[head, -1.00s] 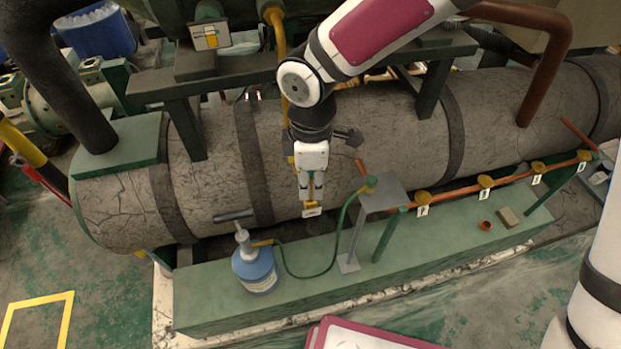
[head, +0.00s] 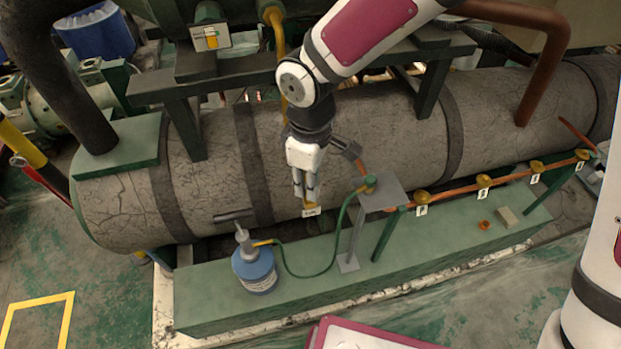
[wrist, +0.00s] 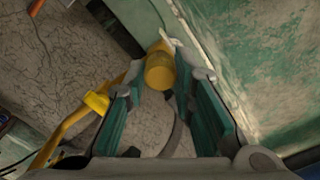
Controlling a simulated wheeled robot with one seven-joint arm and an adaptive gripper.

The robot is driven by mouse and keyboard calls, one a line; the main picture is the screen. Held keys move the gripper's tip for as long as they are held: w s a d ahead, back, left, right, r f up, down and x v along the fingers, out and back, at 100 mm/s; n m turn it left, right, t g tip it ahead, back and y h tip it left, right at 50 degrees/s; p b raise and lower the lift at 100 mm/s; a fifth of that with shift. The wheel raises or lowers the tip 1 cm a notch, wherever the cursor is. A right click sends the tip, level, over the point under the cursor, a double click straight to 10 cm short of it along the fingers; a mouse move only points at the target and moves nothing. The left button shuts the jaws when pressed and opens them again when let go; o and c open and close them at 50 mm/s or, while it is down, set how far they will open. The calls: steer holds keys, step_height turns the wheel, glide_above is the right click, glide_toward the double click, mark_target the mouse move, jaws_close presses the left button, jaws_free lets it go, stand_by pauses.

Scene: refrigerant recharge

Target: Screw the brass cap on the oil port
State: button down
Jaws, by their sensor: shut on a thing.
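My gripper (head: 306,197) points down in front of the large grey tank, over the tank's front side. In the wrist view its two green-padded fingers (wrist: 168,74) are shut on a yellow-brass cylinder, which I take to be the brass cap (wrist: 159,71). The cylinder sits between the fingertips. In the head view a little brass shows below the fingers, just above a small white label (head: 312,211). The oil port is not clearly seen behind the cap and fingers, so I cannot tell how the cap sits on it.
A yellow pipe with a handle (wrist: 95,103) runs close to the left finger. A blue bottle (head: 255,270) with a green hose stands on the green plinth (head: 410,250). A grey stand (head: 383,192) is right of my gripper. A small orange ring (head: 484,225) and a block lie farther right.

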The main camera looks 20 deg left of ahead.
steer(key=shift+s+a+m, duration=0.1)
steer(key=shift+s+m, duration=0.05)
steer(key=shift+m, duration=0.85)
steer(key=c, duration=1.3)
jaws_free()
step_height(320, 180, up, 12)
steer(key=shift+f, duration=0.1)
steer(key=d+r+m+t, duration=0.1)
steer(key=d+r+m, duration=0.25)
steer(key=d, duration=0.55)
steer(key=d+r+m+t, duration=0.25)
steer(key=d+r, duration=0.25)
steer(key=d, duration=0.4)
steer(key=s+d+r+m, duration=0.1)
steer(key=s+d+m, duration=0.2)
steer(key=d, duration=0.1)
steer(key=s+d+r+m+t, duration=0.1)
steer(key=s+d+m, duration=0.2)
steer(key=d, duration=0.1)
steer(key=s+d+r+m+t, duration=0.1)
steer(key=s+d+m, duration=0.1)
steer(key=s+d, duration=0.1)
steer(key=shift+s+d+r+m, duration=0.1)
steer(key=shift+d+r+m, duration=0.3)
steer(key=shift+d, duration=0.4)
